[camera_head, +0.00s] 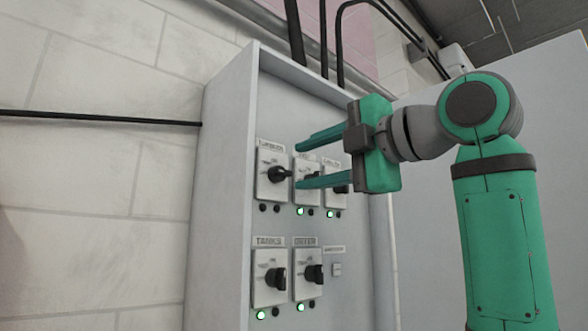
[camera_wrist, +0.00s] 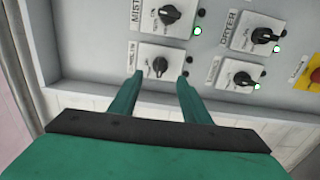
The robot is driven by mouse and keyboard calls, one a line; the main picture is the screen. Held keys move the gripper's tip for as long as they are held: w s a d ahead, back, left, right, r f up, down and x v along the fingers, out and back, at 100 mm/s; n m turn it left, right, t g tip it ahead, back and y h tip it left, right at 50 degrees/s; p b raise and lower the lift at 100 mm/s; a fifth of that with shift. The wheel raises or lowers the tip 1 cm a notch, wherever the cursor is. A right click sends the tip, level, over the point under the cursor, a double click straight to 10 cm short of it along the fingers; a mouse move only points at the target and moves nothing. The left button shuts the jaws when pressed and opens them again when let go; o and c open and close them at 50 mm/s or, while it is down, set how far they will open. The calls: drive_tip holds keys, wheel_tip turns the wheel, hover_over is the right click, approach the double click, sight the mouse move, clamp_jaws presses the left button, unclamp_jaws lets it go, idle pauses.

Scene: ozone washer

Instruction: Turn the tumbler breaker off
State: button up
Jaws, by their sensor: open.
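The tumbler breaker (camera_head: 270,174) is the top-left switch on the grey panel, with its label above it. Its black knob (camera_head: 280,174) points sideways, and the two lamps below it are dark. In the wrist view the tumbler breaker (camera_wrist: 147,60) lies just beyond the fingertips, its knob (camera_wrist: 160,66) lined up with the gap between them. My gripper (camera_head: 298,165) is open and empty, to the right of the knob in the head view. It also shows in the wrist view (camera_wrist: 160,78), its fingers apart on either side of the gap. I see no contact.
The mist breaker (camera_wrist: 178,27) is beside the tumbler breaker, partly hidden by my gripper in the head view. The tanks (camera_head: 268,280) and dryer (camera_head: 305,275) breakers are below, with green lamps lit. The cabinet's side wall (camera_head: 222,190) is left of the panel.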

drive_tip(key=shift+v, duration=2.3)
